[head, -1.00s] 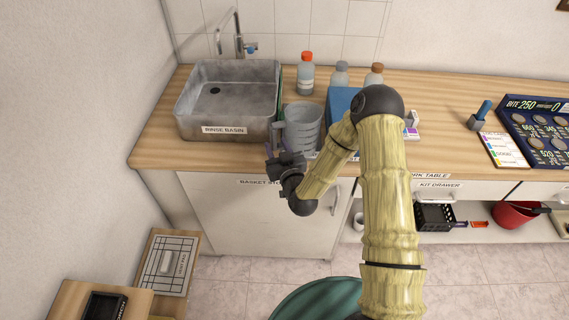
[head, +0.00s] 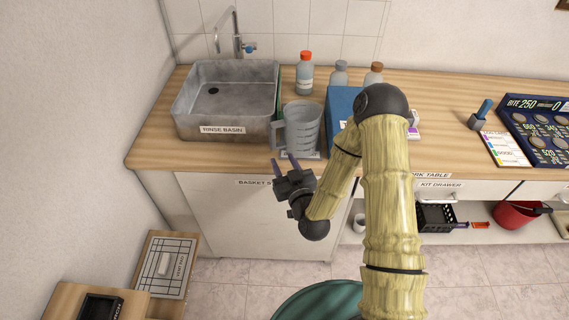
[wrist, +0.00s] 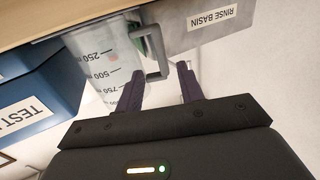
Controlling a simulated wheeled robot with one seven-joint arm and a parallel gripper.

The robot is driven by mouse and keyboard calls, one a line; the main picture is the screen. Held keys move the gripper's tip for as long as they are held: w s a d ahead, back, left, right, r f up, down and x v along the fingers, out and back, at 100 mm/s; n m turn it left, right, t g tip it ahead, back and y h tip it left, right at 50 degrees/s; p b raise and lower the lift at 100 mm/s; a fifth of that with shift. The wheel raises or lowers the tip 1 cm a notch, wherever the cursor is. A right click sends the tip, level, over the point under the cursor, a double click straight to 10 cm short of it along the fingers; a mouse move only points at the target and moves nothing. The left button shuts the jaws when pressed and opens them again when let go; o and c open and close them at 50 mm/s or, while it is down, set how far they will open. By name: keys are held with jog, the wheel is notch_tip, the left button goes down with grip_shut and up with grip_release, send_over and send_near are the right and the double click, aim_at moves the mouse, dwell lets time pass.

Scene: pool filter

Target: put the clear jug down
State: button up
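The clear jug (head: 302,126) stands upright on the wooden work table, just right of the rinse basin, with its handle towards the left. It also shows in the wrist view (wrist: 98,62), upside down, with volume marks and its grey handle (wrist: 153,52). My gripper (head: 285,166) is in front of the table edge, below and in front of the jug. In the wrist view its two dark fingers (wrist: 160,88) are apart, with nothing between them. The fingertips are near the handle but do not grip it.
The grey rinse basin (head: 230,98) with a tap is left of the jug. A blue box (head: 341,102) stands close on its right. Several bottles, including a red-capped one (head: 305,75), stand behind.

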jog(key=shift+w, duration=0.1)
jog(key=s+d+r+g+h, duration=0.4)
jog(key=s+d+g+h, duration=0.15)
jog(key=d+g, duration=0.4)
jog(key=s+d+r+m+g+p, duration=0.3)
jog(key=s+d+r, duration=0.3)
jog(key=s, duration=0.7)
notch_tip(320, 180, up, 3)
jog(key=shift+f+m+g+h+p, duration=0.2)
jog(key=shift+m+g+h+p, duration=0.35)
jog(key=shift+g, duration=0.3)
